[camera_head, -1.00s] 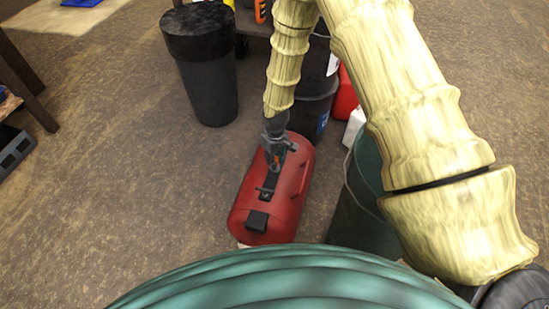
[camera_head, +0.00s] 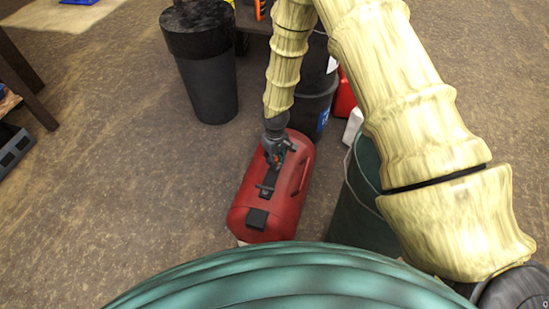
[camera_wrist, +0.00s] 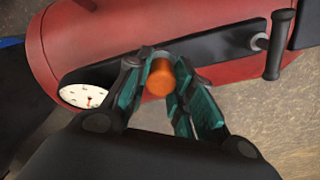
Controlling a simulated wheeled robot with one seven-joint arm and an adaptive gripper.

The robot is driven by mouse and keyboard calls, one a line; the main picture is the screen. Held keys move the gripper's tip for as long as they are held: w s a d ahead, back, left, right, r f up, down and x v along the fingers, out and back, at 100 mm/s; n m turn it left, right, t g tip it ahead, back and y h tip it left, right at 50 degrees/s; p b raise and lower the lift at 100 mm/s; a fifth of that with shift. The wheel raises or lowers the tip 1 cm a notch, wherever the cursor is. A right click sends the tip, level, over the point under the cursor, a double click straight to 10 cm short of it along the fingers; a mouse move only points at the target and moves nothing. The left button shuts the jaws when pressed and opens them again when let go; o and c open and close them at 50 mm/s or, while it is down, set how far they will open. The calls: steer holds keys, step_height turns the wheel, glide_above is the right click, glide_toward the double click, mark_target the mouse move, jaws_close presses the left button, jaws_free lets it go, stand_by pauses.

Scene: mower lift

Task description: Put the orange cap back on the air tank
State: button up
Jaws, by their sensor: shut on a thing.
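The red air tank (camera_head: 290,205) lies on the floor in the middle of the head view. It also fills the upper part of the wrist view (camera_wrist: 190,22), with a black strip (camera_wrist: 215,47) and a white-faced gauge (camera_wrist: 86,96) on it. My gripper (camera_head: 277,160) is over the tank's far half. In the wrist view my gripper (camera_wrist: 162,80) is shut on the orange cap (camera_wrist: 160,77), held between its teal-padded fingers in front of the black strip. Whether the cap touches the tank or any fitting is hidden.
A black lidded bin (camera_head: 205,80) stands behind and left of the tank. Dark buckets (camera_head: 315,100) and a red container (camera_head: 344,95) stand behind it. A green barrel (camera_head: 362,200) is close on the right. The floor to the left (camera_head: 130,190) is clear.

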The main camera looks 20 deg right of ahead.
steer(key=shift+f, duration=0.15)
steer(key=o, duration=0.5)
steer(key=shift+o, duration=0.2)
step_height(320, 180, up, 11)
steer(key=p, duration=0.8)
steer(key=shift+p, duration=0.4)
stand_by(0.4)
steer(key=shift+s, duration=0.1)
stand_by(0.4)
